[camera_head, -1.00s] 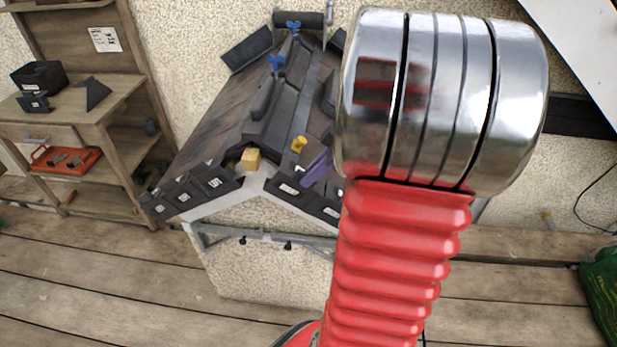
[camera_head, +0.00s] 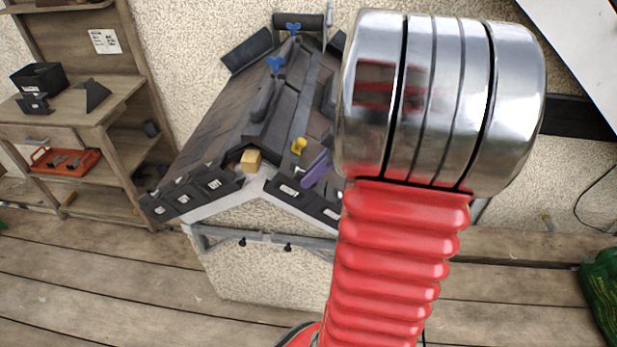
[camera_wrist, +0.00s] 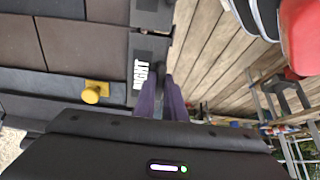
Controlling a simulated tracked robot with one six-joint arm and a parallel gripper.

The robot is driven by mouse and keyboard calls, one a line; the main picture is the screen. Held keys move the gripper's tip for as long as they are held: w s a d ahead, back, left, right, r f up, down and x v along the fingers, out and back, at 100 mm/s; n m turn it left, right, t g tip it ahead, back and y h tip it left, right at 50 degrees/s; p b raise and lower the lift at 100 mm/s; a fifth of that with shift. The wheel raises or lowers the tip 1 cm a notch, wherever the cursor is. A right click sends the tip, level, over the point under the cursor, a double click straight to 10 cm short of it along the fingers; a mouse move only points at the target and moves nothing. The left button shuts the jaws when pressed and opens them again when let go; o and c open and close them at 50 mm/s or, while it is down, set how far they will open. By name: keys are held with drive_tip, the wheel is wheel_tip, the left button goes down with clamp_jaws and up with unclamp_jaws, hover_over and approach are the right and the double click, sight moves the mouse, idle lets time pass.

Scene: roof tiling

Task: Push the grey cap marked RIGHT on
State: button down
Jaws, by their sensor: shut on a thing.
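The grey cap marked RIGHT (camera_wrist: 143,72) shows in the wrist view at the edge of the dark tiles, with its white lettering beside my fingertips. My gripper (camera_wrist: 164,85) has purple fingers, close together and shut on the cap's edge. The exact contact and the cap's seating are hard to see. In the head view my gripper (camera_head: 317,168) is over the right slope near the front edge, partly behind my red and chrome arm. Which labelled cap there is the RIGHT one is too small to read.
A yellow knob (camera_wrist: 94,92) stands on the tiles beside the cap. A yellow block (camera_head: 251,160) sits at the front ridge end. Several labelled grey caps (camera_head: 183,199) line the left front edge. Blue clamps (camera_head: 276,63) stand on the ridge. A wooden shelf (camera_head: 90,118) stands left.

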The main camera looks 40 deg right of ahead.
drive_tip(key=c, duration=1.7)
unclamp_jaws()
drive_tip(key=shift+c, duration=0.2)
drive_tip(key=shift+v, duration=3)
drive_tip(key=shift+w, duration=0.1)
